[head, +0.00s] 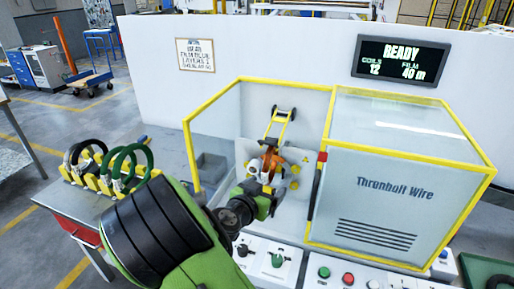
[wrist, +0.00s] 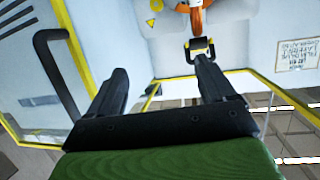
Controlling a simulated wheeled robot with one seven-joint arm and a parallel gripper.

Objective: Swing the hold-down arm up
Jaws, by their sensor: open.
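The yellow hold-down arm (head: 280,127) runs from black fittings high on the machine's back wall down towards the orange coil (head: 272,163). Its lower end has a black crossbar, and this end (wrist: 199,47) shows in the wrist view in front of the coil (wrist: 197,19). The arm looks lowered over the coil, though exact contact cannot be made out. My gripper (head: 267,198) is in front of and below the coil in the head view. In the wrist view my gripper (wrist: 160,70) is open and empty, with the crossbar beyond the fingertips, nearer the right finger.
The yellow-framed cover (head: 385,190) stands right of the open bay. A black handle (wrist: 62,75) is left in the wrist view. Control panels (head: 268,262) lie below the bay. A rack of coils (head: 110,170) stands left. The sign reads READY (head: 401,60).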

